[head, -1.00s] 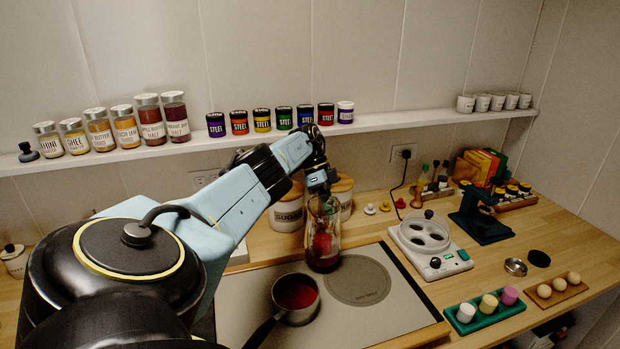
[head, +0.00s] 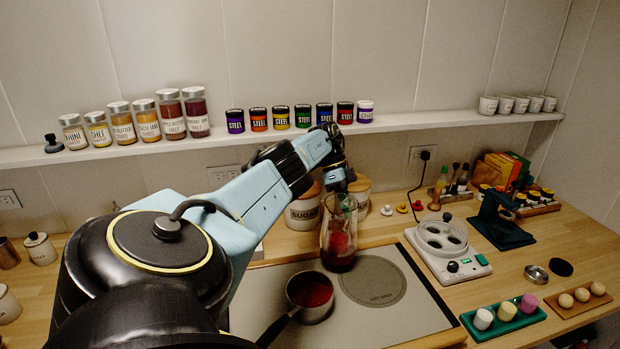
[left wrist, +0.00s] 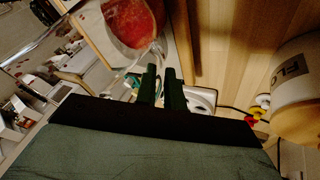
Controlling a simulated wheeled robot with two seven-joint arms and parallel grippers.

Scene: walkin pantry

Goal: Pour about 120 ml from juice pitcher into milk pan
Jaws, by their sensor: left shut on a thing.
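The juice pitcher (head: 338,258) is clear glass with red juice in its lower part. It looks about upright, behind and slightly right of the milk pan; I cannot tell whether its base touches the surface. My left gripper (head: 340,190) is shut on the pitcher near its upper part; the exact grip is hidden. In the left wrist view the gripper fingers (left wrist: 162,88) are close together beside the pitcher (left wrist: 130,22). The milk pan (head: 310,291) stands on the hot plate with red liquid inside, its handle towards the lower left. My right gripper is not in view.
The grey hot plate (head: 412,312) has a bare round zone right of the pan. A sugar canister (head: 303,211) stands close behind the pitcher. A white appliance (head: 450,262) stands to the right. A shelf (head: 285,136) with jars runs along the wall behind my arm.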

